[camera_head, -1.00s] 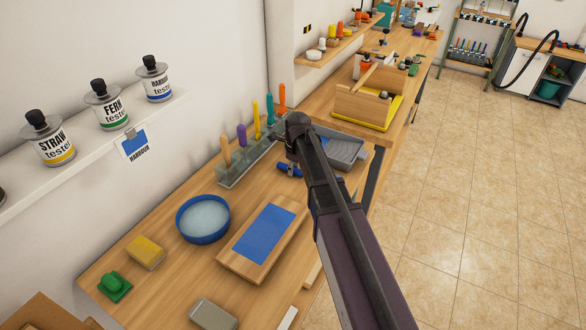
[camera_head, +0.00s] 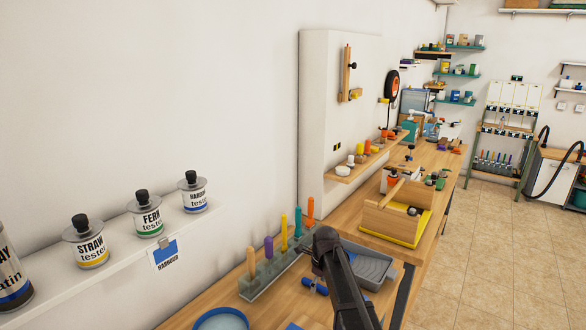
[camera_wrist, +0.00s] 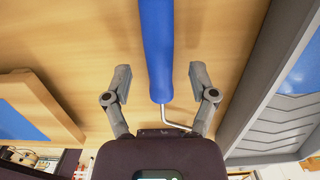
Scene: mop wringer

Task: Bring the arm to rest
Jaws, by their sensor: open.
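My arm reaches over the workbench in the head view, and its upper end hides my gripper there. In the wrist view my gripper (camera_wrist: 161,85) is open, with its two grey fingers spread apart. A blue paint roller (camera_wrist: 157,45) with a bent wire lies on the wooden bench between and beyond the fingers. The roller also shows as a small blue piece (camera_head: 314,286) beside my arm in the head view. I cannot tell whether the fingers touch it; nothing appears gripped.
A grey paint tray (camera_head: 372,268) lies right of my arm. A rack of coloured-handled tools (camera_head: 262,276) stands left of it. A blue-rimmed bowl (camera_head: 220,320) is at the bottom edge. Tester tins (camera_head: 148,218) stand on the wall shelf. The tiled floor (camera_head: 480,260) at right is clear.

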